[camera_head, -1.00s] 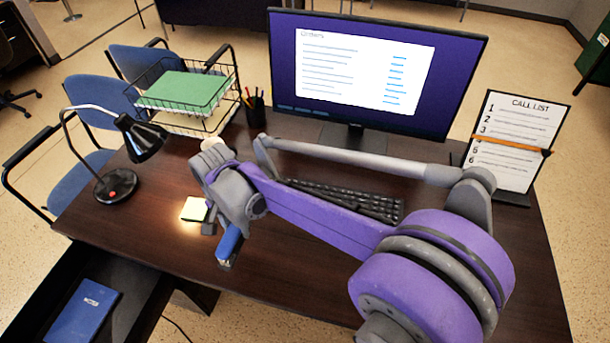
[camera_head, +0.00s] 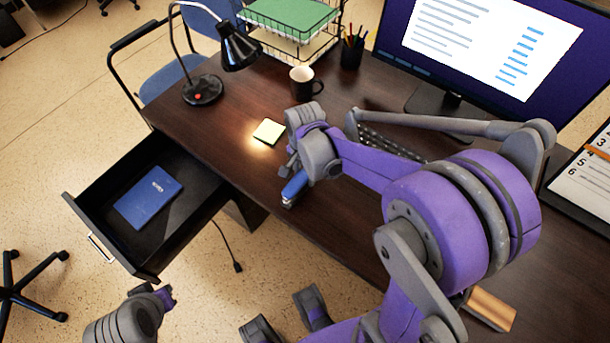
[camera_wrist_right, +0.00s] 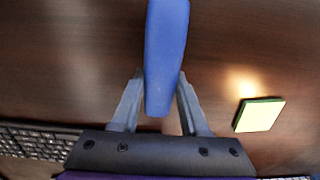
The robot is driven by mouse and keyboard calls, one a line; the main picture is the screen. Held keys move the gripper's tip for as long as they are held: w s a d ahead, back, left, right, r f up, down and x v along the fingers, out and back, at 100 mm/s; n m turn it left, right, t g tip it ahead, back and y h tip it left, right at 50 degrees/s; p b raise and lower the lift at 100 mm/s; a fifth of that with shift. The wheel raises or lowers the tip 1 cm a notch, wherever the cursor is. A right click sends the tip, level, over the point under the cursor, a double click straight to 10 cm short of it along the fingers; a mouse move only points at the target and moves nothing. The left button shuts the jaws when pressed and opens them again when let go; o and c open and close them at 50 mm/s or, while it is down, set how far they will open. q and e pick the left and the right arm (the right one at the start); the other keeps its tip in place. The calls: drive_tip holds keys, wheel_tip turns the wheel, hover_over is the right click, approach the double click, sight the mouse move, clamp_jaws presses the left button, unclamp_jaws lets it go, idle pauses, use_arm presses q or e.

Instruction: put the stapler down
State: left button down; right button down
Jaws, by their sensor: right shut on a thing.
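The blue stapler (camera_head: 294,188) is in my right gripper (camera_head: 291,172), over the front part of the dark wooden desk. In the right wrist view the stapler (camera_wrist_right: 165,60) lies between the two grey fingers of the gripper (camera_wrist_right: 156,100), which are shut on it. I cannot tell whether the stapler's underside touches the desk. Part of my left arm shows at the bottom left of the head view, but its fingers cannot be made out.
A sticky-note pad (camera_head: 268,131) lies left of the gripper. A mug (camera_head: 302,82), lamp (camera_head: 203,90), pen cup (camera_head: 351,54) and wire tray (camera_head: 290,45) stand behind. The keyboard (camera_head: 392,142) is partly hidden by my arm. An open drawer (camera_head: 190,215) holds a blue book (camera_head: 148,198).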

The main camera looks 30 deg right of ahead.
drive_tip(key=shift+f, duration=0.35)
drive_tip(key=shift+f, duration=0.15)
drive_tip(key=shift+c, duration=2.1)
unclamp_jaws()
